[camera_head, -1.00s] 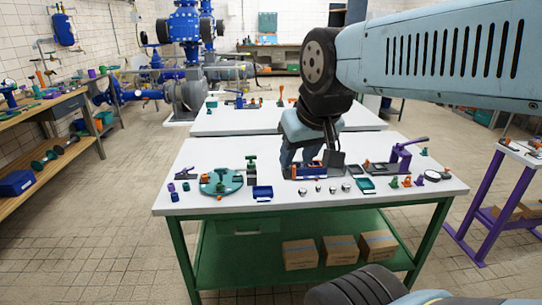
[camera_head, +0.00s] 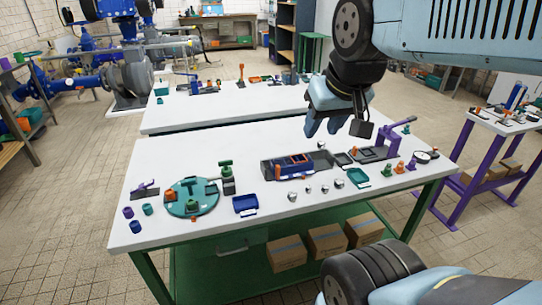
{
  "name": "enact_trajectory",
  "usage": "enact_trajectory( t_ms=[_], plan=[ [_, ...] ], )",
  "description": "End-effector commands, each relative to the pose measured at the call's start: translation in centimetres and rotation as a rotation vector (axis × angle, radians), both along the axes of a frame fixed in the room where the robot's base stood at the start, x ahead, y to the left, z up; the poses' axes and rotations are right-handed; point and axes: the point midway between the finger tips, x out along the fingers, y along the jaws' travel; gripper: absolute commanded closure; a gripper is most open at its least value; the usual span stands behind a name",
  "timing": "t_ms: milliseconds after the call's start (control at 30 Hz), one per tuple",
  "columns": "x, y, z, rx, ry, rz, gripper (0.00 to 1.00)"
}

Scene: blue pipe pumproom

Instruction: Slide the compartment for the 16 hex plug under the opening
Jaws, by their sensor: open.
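A dark sliding fixture (camera_head: 324,160) lies near the middle of the white table, with an orange and blue compartment frame (camera_head: 290,164) on it. Compartment markings and any 16 hex plug are too small to make out. Several small silvery pieces (camera_head: 309,190) lie on the table in front of the fixture; I cannot tell whether they are plugs. My gripper (camera_head: 321,131) is open and empty, pointing down above the table at the far side of the fixture, apart from it.
A green turntable (camera_head: 192,207) and a blue tray (camera_head: 245,205) are at left. A purple lever press (camera_head: 385,145) and a teal tray (camera_head: 356,178) are at right. A second white table (camera_head: 225,112) stands behind.

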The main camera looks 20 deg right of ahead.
Motion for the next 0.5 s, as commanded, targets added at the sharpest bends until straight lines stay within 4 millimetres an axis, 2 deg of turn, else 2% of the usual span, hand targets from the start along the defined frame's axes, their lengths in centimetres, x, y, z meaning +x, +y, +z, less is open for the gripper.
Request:
enact_trajectory(
  t_ms=[167, 267, 333, 500],
  plan=[
    [0.4, 0.0, 0.1, -0.003, 0.007, -0.001, 0.6],
    [1.5, 0.0, 0.1, -0.011, 0.027, -0.006, 0.6],
    [2.7, -0.9, 0.1, -0.02, 0.05, -0.005, 0.6],
    [6.7, -1.0, -0.4, -0.044, 0.121, -0.015, 0.6]
  ],
)
